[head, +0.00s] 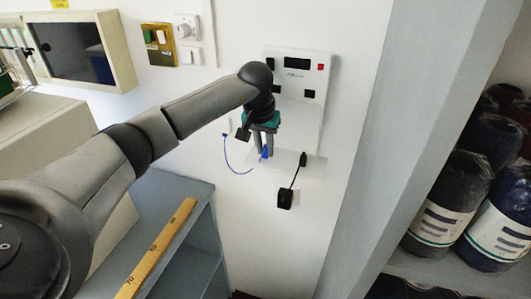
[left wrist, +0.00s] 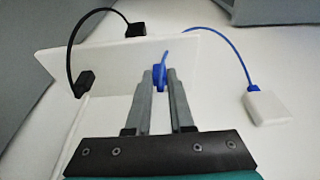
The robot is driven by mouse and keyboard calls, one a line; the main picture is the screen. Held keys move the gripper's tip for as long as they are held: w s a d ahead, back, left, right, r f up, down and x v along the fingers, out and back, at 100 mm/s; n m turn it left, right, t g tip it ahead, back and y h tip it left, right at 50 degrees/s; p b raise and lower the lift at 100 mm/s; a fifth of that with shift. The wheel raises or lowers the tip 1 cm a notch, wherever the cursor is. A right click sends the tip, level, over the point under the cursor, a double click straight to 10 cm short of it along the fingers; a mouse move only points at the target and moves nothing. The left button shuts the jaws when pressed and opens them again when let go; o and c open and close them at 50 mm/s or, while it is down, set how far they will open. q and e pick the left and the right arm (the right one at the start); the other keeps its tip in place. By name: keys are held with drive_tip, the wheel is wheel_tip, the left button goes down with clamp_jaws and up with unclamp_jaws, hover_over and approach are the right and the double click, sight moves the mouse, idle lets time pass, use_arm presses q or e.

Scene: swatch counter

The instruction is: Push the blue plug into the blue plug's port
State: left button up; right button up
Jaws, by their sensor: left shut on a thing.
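My left gripper (head: 264,153) is shut on the blue plug (head: 265,154), just above a small white ledge (head: 318,168) on the wall. In the left wrist view the blue plug (left wrist: 160,76) sits between the two grey fingers, and a blue cable (left wrist: 231,48) runs from it to a white block (left wrist: 268,107). A white panel (head: 322,88) with a dark display and black square fittings (head: 309,94) is on the wall above the ledge. No port marked blue can be made out; my arm hides part of the panel. My right gripper is not in view.
A black plug (head: 303,159) stands at the ledge, its cable running to a black block (head: 285,199). A grey cabinet with a yellow strip (head: 157,248) is below left. A grey upright (head: 385,130) and shelves with rolled bundles (head: 448,195) are at the right.

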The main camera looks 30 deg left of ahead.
use_arm(q)
drive_tip(key=shift+r, duration=0.15)
clamp_jaws()
drive_tip(key=shift+s+r+b, duration=0.2)
drive_tip(key=shift+b, duration=0.2)
wheel_tip(320, 180, up, 6)
drive_tip(key=b, duration=0.2)
drive_tip(key=s+d+b, duration=0.2)
drive_tip(key=s, duration=0.7)
drive_tip(key=s+d+b, duration=0.2)
drive_tip(key=s, duration=0.8)
drive_tip(key=shift+d+r, duration=0.15)
drive_tip(key=shift+d, duration=0.2)
drive_tip(key=w+d+f+m+b, duration=0.2)
drive_tip(key=w+d+f+b, duration=0.2)
drive_tip(key=d+f+b, duration=0.8)
wheel_tip(320, 180, down, 5)
drive_tip(key=shift+d+r+m+h, duration=0.15)
drive_tip(key=shift+d+m+h, duration=0.05)
drive_tip(key=shift+m+h, duration=0.2)
